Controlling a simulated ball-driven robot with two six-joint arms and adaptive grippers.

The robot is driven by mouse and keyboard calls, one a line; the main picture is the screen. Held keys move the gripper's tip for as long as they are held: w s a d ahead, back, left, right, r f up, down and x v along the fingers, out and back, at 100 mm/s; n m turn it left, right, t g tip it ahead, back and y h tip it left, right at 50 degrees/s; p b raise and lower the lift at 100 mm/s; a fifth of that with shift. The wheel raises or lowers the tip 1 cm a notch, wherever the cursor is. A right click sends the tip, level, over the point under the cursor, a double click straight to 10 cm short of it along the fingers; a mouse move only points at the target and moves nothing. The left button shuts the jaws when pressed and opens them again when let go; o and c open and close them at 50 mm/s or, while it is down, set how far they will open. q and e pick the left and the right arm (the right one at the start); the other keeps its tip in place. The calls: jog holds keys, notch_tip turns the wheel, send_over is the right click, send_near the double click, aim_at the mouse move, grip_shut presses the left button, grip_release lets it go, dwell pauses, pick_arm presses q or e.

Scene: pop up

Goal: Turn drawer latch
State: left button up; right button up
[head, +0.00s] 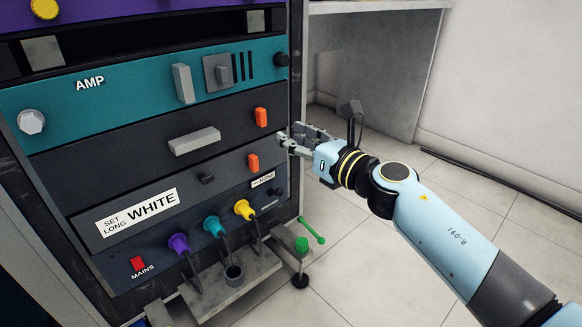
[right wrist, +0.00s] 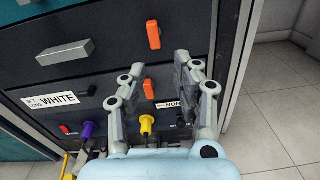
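Two orange latches sit on the rack's dark drawer fronts: an upper latch (head: 261,117) and a lower latch (head: 253,162). Both stand roughly upright. My right gripper (head: 288,139) is just right of them at the rack's edge. In the right wrist view my right gripper (right wrist: 157,78) is open and empty. There the lower latch (right wrist: 149,89) shows between the two fingers, and the upper latch (right wrist: 153,34) shows above the fingertips. Neither latch looks touched. The upper drawer has a grey handle (head: 194,141). My left gripper is not in view.
Below the drawers, purple (head: 179,244), cyan (head: 213,226) and yellow (head: 244,209) plugs stick out over a grey shelf (head: 240,290). The teal AMP panel (head: 130,88) is above. Open floor lies to the right.

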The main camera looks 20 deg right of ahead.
aim_at(264, 120)
jog(key=shift+n, duration=0.8)
jog(key=x, duration=0.5)
jog(key=r+x, duration=0.1)
jog(key=x, duration=0.2)
jog(key=shift+w+a, duration=0.1)
jog(key=shift+a, duration=0.3)
jog(key=shift+r, duration=0.1)
jog(key=c, duration=0.6)
jog(key=n, duration=0.5)
jog(key=shift+n, duration=0.3)
grip_shut()
jog(key=n, duration=1.2)
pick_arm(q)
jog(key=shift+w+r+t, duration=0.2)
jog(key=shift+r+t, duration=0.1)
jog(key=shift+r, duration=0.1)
pick_arm(e)
jog(key=o, duration=0.9)
grip_release()
jog(key=shift+c, duration=0.2)
